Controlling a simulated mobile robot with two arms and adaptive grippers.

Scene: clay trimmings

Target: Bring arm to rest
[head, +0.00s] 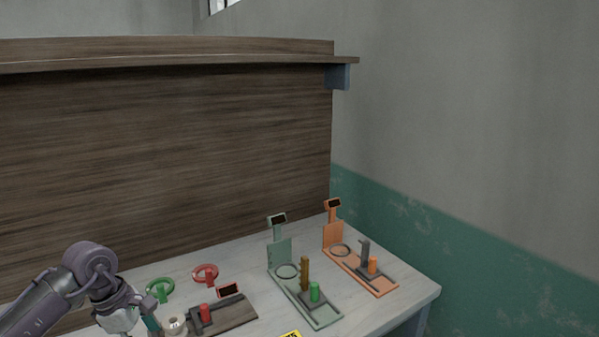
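My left arm comes in at the lower left, bent at a purple joint. Its grey wrist and gripper (118,320) are low over the front left of the table (386,305), cut by the bottom edge. The fingertips do not show, so I cannot tell if it is open or shut. A teal piece (151,320) is beside it; I cannot tell whether it is held. My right gripper is not in view.
A green ring (160,290), a red ring (206,274), a dark board (237,312) and a small white round item (174,325) are near the gripper. A green stand (321,315) and an orange stand (381,287) are farther right. A wooden panel (170,150) rises behind.

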